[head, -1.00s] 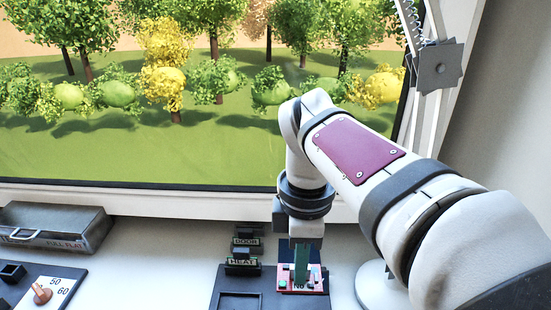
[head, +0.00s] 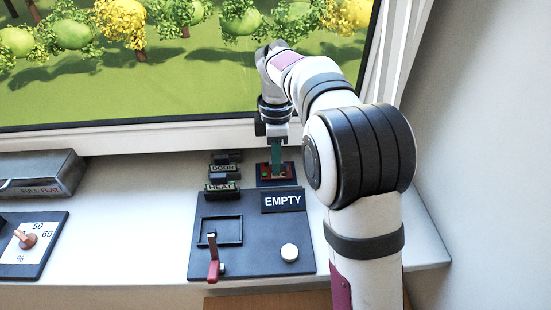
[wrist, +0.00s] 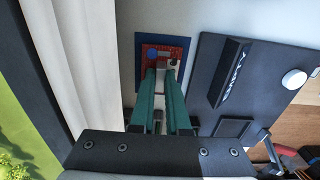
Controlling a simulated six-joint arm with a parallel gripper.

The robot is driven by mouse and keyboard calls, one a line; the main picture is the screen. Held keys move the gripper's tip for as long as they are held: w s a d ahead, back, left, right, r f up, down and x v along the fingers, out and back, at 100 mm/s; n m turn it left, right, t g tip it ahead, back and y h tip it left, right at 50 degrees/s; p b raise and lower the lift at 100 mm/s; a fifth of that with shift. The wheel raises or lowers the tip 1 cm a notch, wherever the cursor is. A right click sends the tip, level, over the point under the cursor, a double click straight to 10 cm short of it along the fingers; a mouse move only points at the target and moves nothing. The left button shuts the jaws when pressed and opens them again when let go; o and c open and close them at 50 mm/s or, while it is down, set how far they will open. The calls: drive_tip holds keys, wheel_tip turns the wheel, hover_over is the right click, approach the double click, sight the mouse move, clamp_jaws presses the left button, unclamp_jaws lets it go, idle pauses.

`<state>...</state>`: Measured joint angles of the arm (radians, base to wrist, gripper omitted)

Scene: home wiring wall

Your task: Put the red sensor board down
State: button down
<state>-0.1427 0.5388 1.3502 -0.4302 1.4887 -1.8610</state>
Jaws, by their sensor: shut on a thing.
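The red sensor board (head: 284,171) is in my gripper (head: 277,171), over a dark blue pad (head: 263,183) behind the panel. My gripper's green fingers point down and are shut on the board. In the wrist view the red board (wrist: 152,58) lies within the blue pad's outline (wrist: 183,43), and the fingers (wrist: 163,75) cover its near part. The board looks level and at or just above the pad; I cannot tell whether it touches.
A dark panel (head: 250,255) with an EMPTY sign (head: 283,201), a red-handled lever (head: 214,265) and a white knob (head: 289,252) lies in front. DOOR (head: 223,168) and HEAT (head: 221,187) blocks stand left of the pad. A metal box (head: 45,175) sits far left. The window frame (head: 130,138) is close behind.

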drive_tip(key=shift+f, duration=0.35)
drive_tip(key=c, duration=0.9)
unclamp_jaws()
drive_tip(key=shift+f, duration=0.1)
wheel_tip(320, 180, up, 12)
drive_tip(key=f, duration=0.1)
drive_tip(key=s+d+r+m, duration=0.2)
drive_tip(key=s+m, duration=0.5)
drive_tip(key=s, duration=0.2)
drive_tip(key=s+f+m, duration=0.4)
drive_tip(key=s+m, duration=0.1)
drive_tip(key=s, duration=0.2)
drive_tip(key=s+f+m+y, duration=0.1)
drive_tip(key=s+f+m, duration=0.3)
drive_tip(key=s+m, duration=0.2)
drive_tip(key=s+d+f+m, duration=0.1)
drive_tip(key=s+f+m, duration=0.3)
drive_tip(key=s, duration=0.6)
drive_tip(key=shift+m+y, duration=0.4)
drive_tip(key=shift+m, duration=0.4)
